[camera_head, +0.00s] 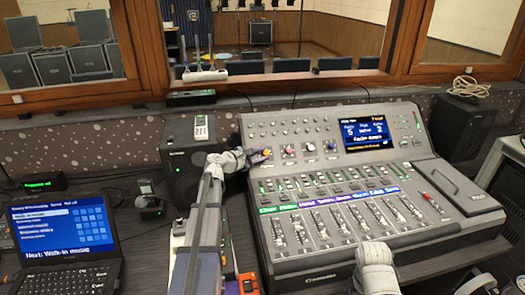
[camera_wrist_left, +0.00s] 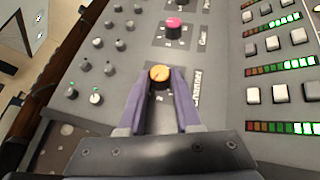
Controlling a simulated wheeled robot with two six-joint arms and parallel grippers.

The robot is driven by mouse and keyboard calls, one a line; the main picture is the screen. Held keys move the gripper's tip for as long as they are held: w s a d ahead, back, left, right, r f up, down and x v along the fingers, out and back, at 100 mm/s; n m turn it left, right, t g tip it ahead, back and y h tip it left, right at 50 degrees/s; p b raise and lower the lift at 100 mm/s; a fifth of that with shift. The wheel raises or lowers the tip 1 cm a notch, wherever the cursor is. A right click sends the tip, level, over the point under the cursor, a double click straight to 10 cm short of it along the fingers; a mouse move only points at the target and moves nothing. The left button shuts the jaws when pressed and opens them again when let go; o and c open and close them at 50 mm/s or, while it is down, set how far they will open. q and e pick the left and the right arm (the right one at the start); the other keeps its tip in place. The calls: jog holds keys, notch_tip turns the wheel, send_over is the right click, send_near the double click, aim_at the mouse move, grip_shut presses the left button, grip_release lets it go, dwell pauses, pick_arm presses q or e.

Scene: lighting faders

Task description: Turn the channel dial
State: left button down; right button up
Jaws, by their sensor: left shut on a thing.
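The mixing console (camera_head: 440,235) stands on the desk, with a row of coloured dials on its upper left panel. My left gripper (camera_head: 259,157) is at the leftmost of these, an orange dial (camera_head: 267,152). In the left wrist view the purple fingers (camera_wrist_left: 159,82) are shut on the orange dial (camera_wrist_left: 159,73), one on each side. A pink dial (camera_wrist_left: 174,27) is just beyond it, also seen in the head view (camera_head: 289,149). The dial labels are too small or turned to read surely. My right arm shows at the bottom, but its fingers do not.
A lit screen (camera_head: 368,130) sits on the console's upper panel. Several faders (camera_head: 322,232) run along its front. A laptop (camera_head: 62,232) stands at the left, a black speaker (camera_head: 186,176) stands beside the console, and another speaker (camera_head: 466,124) is at the right.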

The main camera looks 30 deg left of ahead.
pick_arm(q)
jog(key=shift+a+r+m+g+h+p, duration=0.1)
jog(key=shift+m+g+h+p, duration=0.2)
jog(key=shift+m+g+p, duration=0.25)
jog(key=c, duration=0.6)
grip_release()
jog(key=p+v, duration=0.2)
jog(key=v, duration=0.5)
jog(key=shift+s+a, duration=0.15)
jog(key=shift+s, duration=0.15)
jog(key=shift+r, duration=0.1)
